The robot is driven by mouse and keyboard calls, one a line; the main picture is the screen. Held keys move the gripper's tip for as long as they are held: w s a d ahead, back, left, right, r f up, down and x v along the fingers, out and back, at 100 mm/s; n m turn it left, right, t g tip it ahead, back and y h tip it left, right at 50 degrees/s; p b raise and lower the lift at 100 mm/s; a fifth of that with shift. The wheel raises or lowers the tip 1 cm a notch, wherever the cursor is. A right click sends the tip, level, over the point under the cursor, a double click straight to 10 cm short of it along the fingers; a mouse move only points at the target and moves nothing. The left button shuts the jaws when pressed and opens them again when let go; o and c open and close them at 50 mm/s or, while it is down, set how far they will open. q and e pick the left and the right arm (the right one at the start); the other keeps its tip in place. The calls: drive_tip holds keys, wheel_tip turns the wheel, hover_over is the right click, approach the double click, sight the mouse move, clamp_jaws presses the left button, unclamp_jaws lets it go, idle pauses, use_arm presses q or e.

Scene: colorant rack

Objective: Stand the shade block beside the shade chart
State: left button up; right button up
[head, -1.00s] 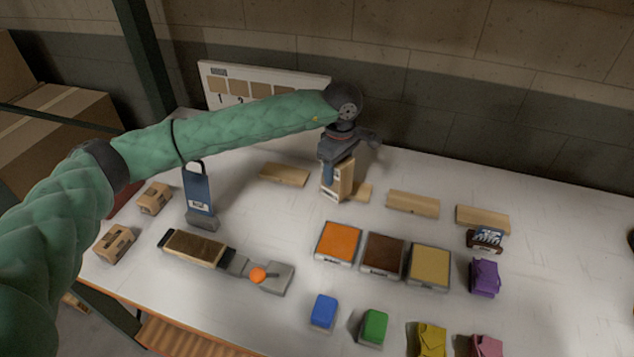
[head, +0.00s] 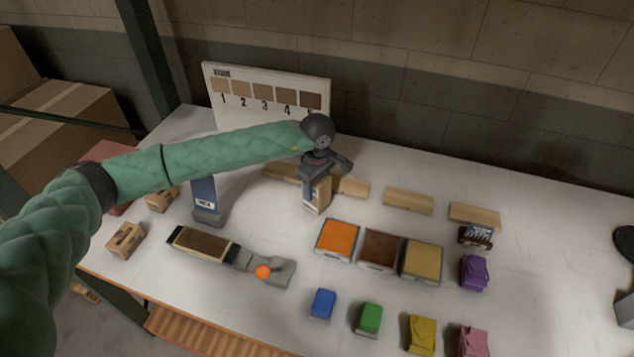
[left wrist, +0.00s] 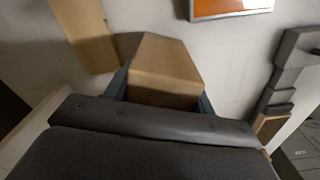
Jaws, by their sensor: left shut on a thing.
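The shade block (head: 319,194), a small light-wood block, is in my left gripper (head: 315,190). The gripper is shut on it and points down near the table's back middle; I cannot tell whether the block touches the table. In the left wrist view the block (left wrist: 165,72) sits between the two fingers. The shade chart (head: 265,72), a white board with numbered brown swatches, stands upright at the back left, behind and left of the gripper. My left forearm hides its lower part.
Several low wood strips (head: 408,201) lie in a row across the back. Orange (head: 337,238), brown and tan trays lie in front of the gripper. A blue tag on a stand (head: 204,194) and a long tool (head: 203,243) are at left. Coloured blocks line the front.

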use_arm(q)
drive_tip(key=shift+f, duration=0.15)
use_arm(e)
drive_tip(key=shift+s, duration=0.25)
use_arm(q)
drive_tip(key=shift+f, duration=0.1)
use_arm(e)
drive_tip(key=shift+w, duration=0.35)
use_arm(q)
drive_tip(key=o, duration=1.1)
use_arm(e)
drive_tip(key=shift+w, duration=0.15)
drive_tip(key=shift+s+r, duration=0.15)
drive_tip(key=shift+s, duration=0.05)
